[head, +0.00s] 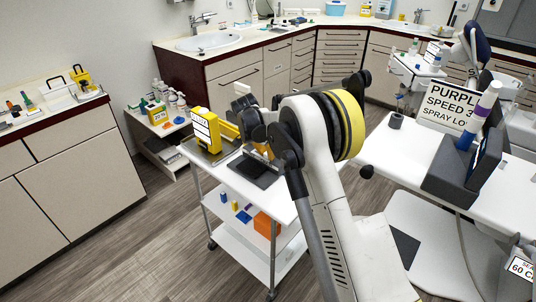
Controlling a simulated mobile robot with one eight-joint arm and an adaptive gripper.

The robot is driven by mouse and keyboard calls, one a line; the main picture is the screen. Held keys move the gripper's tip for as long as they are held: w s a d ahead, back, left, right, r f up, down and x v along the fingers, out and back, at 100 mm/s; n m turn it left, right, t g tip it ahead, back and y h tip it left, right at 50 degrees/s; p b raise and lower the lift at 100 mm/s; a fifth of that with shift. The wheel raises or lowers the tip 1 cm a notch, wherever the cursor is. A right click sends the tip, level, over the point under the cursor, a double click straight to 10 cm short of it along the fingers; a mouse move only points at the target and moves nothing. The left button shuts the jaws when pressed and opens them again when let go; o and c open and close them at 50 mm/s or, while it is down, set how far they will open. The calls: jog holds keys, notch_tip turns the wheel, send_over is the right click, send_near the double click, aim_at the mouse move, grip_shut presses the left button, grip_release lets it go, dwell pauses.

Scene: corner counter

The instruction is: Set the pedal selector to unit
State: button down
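My arm reaches up through the middle of the head view, with a yellow and black ring at its wrist. My gripper (248,117) is dark and hangs above the white cart (289,208), close to a yellow block with a white label (205,129). Its fingertips are small and partly covered by its own links, so I cannot tell whether it is open or shut. No pedal selector can be made out for certain, and no "unit" marking is readable. A dark flat object (255,170) lies on the cart top below my gripper.
An orange box (266,225) sits on the cart's lower shelf. Counters line the left and back. Open floor (160,235) lies left of the cart.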

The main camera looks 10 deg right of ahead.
aim_at(255, 151)
jog(key=w+a, duration=0.2)
jog(key=w, duration=0.1)
jog(key=w+a+p, duration=0.1)
jog(key=w, duration=0.1)
jog(key=shift+a, duration=0.25)
jog(key=c, duration=1.2)
grip_release()
jog(key=shift+f, duration=0.1)
jog(key=v, duration=1.2)
